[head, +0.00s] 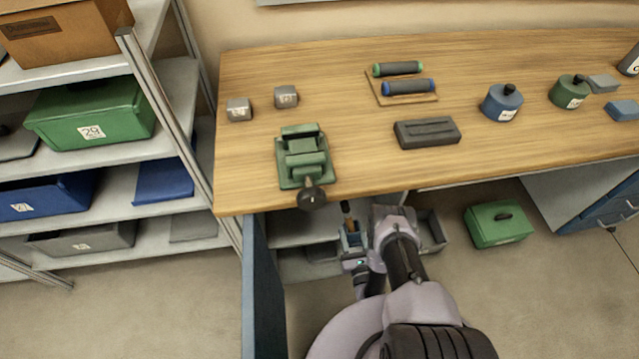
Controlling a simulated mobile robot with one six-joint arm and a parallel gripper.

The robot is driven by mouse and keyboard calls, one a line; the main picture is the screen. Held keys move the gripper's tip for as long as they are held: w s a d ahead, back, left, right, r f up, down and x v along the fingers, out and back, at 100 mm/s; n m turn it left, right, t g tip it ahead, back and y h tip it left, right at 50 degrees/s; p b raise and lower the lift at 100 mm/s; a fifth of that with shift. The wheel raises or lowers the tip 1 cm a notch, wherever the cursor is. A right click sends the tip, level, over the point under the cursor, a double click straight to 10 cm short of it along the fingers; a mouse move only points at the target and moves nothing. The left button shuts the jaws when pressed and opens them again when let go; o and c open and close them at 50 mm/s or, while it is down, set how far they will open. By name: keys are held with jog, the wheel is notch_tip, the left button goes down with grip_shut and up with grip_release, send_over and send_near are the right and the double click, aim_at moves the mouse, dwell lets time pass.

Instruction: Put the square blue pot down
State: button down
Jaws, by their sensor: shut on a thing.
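The square blue pot (351,236) is small and has a brown-handled tool (346,210) standing up in it. It is below the front edge of the wooden bench, in front of an open cupboard. My gripper (354,250) is shut on the pot and holds it roughly upright. The view from above does not show clearly how far the pot's base is from the shelf behind and below it.
Grey cupboard shelves (292,237) lie under the bench (240,187), with a blue door (257,290) open at left. A grey bin (433,232) is right of my wrist. A green box (497,224) is on the floor. A green vise (303,158) overhangs the bench edge.

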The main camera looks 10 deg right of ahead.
jog(key=w+a+b, duration=0.1)
jog(key=w, duration=0.3)
jog(key=w+a+f+b, duration=0.1)
jog(key=w+b, duration=0.1)
jog(key=w, duration=0.3)
jog(key=w+a+b, duration=0.1)
jog(key=w+a, duration=0.1)
jog(key=w, duration=0.2)
jog(key=shift+w+a+f, duration=0.1)
jog(key=shift+w+f, duration=0.15)
jog(key=shift+w, duration=0.1)
jog(key=shift+w+f+b, duration=0.15)
jog(key=shift+f+b, duration=0.05)
jog(key=shift+b, duration=0.2)
notch_tip(320, 180, down, 3)
jog(key=shift+f+b, duration=0.1)
jog(key=shift+b, duration=0.95)
jog(key=c, duration=0.8)
grip_release()
